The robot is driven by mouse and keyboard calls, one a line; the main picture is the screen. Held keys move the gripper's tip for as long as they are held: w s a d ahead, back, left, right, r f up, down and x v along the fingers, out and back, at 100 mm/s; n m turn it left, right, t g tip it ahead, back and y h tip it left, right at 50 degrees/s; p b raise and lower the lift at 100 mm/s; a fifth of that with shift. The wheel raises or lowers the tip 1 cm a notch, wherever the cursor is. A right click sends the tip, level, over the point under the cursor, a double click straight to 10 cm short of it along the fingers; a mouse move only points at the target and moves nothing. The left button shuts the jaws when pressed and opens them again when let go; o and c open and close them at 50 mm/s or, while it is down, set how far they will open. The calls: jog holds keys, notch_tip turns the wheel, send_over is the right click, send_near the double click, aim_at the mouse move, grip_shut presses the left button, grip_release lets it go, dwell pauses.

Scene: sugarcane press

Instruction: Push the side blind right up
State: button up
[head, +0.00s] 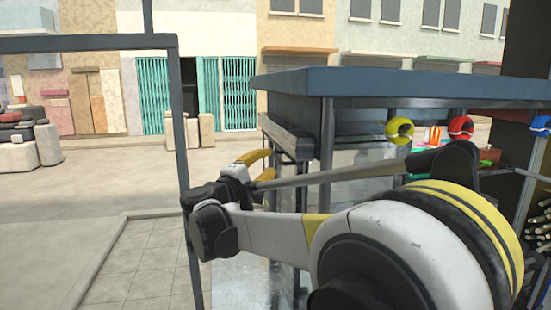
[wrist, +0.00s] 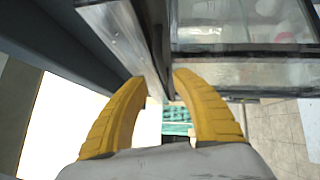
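The side blind appears to be the grey rail (head: 284,134) under the roof edge on the stall's left side. In the wrist view it is a long pale metal bar (wrist: 118,32) with a dark strip along its right edge. My gripper (head: 270,163) has curved yellow fingers and is just below and left of the rail in the head view. In the wrist view my gripper (wrist: 160,84) is open, its fingertips apart around the line of the bar's near end. I cannot tell whether they touch it. My arm hides part of the stall's side.
The stall roof (head: 420,82) overhangs the rail, with a dark post (head: 327,140) beside it. A thin frame post (head: 182,150) stands left of my gripper. Colored rolls (head: 400,130) hang at the stall front. Open pavement lies to the left.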

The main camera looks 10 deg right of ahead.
jog(key=r+v, duration=0.1)
jog(key=v, duration=0.5)
jog(key=shift+s+a+f, duration=0.25)
jog(key=shift+f, duration=0.25)
jog(key=shift+d+f, duration=0.1)
jog(key=s+d+f+m+g+y+b, duration=0.2)
jog(key=s+d+f+b, duration=0.3)
jog(key=f, duration=0.4)
jog(key=s+d+f+m+g+y+b, duration=0.1)
jog(key=s+d+f+g+y+b, duration=0.1)
jog(key=s+d+f+b, duration=0.35)
jog(key=s+d+f+m+g+y+b, duration=0.25)
jog(key=s+f, duration=0.25)
jog(key=f, duration=0.6)
jog(key=s+a+f+m+y+b, duration=0.2)
jog(key=s+f+b, duration=0.4)
jog(key=s+f, duration=0.3)
jog(key=s+a+f+m+y+b, duration=0.2)
jog(key=s+f+y+b, duration=0.3)
jog(key=f, duration=1.1)
jog(key=s+m+b, duration=0.1)
jog(key=s+b, duration=0.1)
jog(key=s, duration=0.2)
jog(key=shift+a, duration=0.4)
jog(key=shift+s, duration=0.15)
